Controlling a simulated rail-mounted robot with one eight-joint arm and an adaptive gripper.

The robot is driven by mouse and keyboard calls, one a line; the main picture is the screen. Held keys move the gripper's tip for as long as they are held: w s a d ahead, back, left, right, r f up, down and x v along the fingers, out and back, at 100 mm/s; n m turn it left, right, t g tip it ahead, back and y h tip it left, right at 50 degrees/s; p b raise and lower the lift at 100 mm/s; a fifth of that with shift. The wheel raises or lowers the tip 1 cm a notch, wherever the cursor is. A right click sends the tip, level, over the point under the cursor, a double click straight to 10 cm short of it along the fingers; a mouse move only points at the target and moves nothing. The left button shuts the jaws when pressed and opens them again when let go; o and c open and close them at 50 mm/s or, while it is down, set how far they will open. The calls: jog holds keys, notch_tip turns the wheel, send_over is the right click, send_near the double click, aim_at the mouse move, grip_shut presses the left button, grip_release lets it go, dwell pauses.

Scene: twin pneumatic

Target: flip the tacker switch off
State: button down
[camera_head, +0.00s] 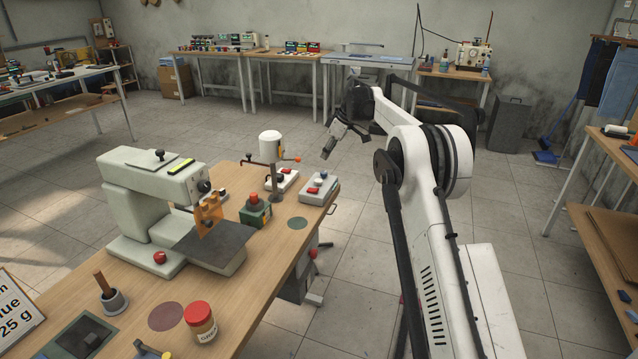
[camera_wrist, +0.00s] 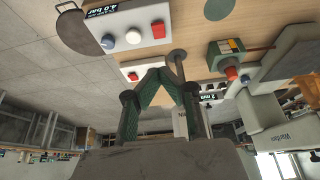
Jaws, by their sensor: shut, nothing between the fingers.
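No readable label shows which switch is the tacker's. A light grey control box (camera_head: 331,193) at the bench's far right corner carries a red rocker (camera_head: 313,191), a white knob and a blue button. In the wrist view its red rocker (camera_wrist: 158,30) shows beside a "4.0 bar" display. A second white box behind it also has a red rocker (camera_head: 283,185); in the wrist view this rocker (camera_wrist: 133,77) lies just left of my fingertips. My gripper (camera_head: 327,153) is shut and empty, above and beyond the boxes, its green fingers meeting in the wrist view (camera_wrist: 163,72).
A pale green machine (camera_head: 155,185) with an orange guard stands on the bench. A post with a white canister (camera_head: 270,145) rises by the second box. A green box with a red knob (camera_head: 255,211) is nearby. Open floor lies beyond the bench.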

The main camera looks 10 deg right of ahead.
jog(key=shift+f, duration=0.1)
send_over(314, 190)
jog(key=f, duration=0.8)
jog(key=shift+d+f, duration=0.1)
jog(key=shift+d, duration=0.25)
jog(key=f, duration=0.3)
jog(key=shift+s+d+f, duration=0.1)
jog(key=shift+s+d, duration=0.1)
jog(key=shift+d, duration=0.15)
jog(key=shift+s+d+f, duration=0.1)
jog(key=shift+d+f, duration=0.05)
jog(key=shift+f, duration=0.45)
jog(key=shift+b, duration=0.3)
